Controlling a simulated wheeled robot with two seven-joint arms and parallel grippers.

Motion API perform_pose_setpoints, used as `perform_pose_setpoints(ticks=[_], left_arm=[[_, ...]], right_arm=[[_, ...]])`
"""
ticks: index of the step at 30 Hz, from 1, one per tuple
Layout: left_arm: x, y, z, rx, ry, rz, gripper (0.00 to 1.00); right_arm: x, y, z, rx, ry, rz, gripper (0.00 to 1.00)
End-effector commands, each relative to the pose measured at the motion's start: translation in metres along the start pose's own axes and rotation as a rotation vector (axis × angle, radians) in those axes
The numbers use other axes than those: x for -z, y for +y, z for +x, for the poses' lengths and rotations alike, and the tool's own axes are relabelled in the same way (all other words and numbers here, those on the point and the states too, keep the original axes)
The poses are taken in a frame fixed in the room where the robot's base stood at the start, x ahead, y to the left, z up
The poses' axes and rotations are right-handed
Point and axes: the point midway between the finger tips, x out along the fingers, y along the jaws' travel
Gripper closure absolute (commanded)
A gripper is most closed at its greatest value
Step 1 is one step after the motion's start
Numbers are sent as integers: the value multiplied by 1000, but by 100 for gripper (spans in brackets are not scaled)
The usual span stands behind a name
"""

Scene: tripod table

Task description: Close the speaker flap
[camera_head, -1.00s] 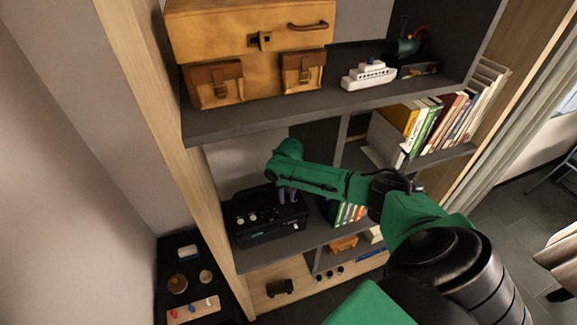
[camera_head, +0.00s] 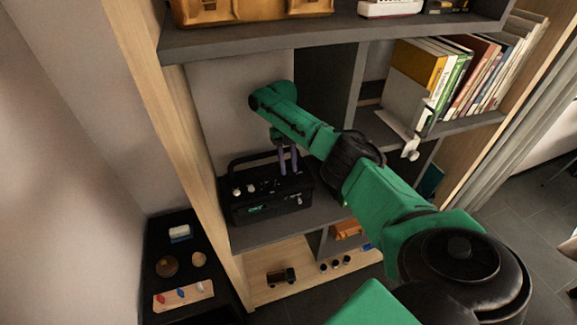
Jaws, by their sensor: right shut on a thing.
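The speaker (camera_head: 275,208), a black box with pale knobs, a green mark on its front and a carrying handle, stands on the left part of the middle shelf. My right gripper (camera_head: 289,170) reaches in from the right, its fingers pointing down at the top right of the speaker. It is shut on part of the speaker, but I cannot tell clearly whether that is the flap or the handle. The flap's edges are too dark and small to make out, so its angle is unclear. My left gripper is not in view.
A dark upper shelf (camera_head: 270,38) and a vertical divider (camera_head: 338,95) frame the speaker's bay. Books (camera_head: 470,75) fill the shelf to the right. A toy truck (camera_head: 281,277) stands on the lowest shelf. A low black cabinet (camera_head: 205,270) with small items stands at left.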

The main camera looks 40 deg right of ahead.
Motion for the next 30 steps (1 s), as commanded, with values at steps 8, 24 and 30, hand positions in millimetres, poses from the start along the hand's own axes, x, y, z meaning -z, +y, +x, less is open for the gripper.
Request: perform_pose_setpoints(ticks=[8,24,30], left_arm=[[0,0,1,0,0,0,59],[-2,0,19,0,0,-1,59],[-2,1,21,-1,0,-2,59]], right_arm=[[2,1,6,0,13,-2,40],[-2,2,-29,-4,0,0,40],[1,6,-54,7,22,-16,40]])
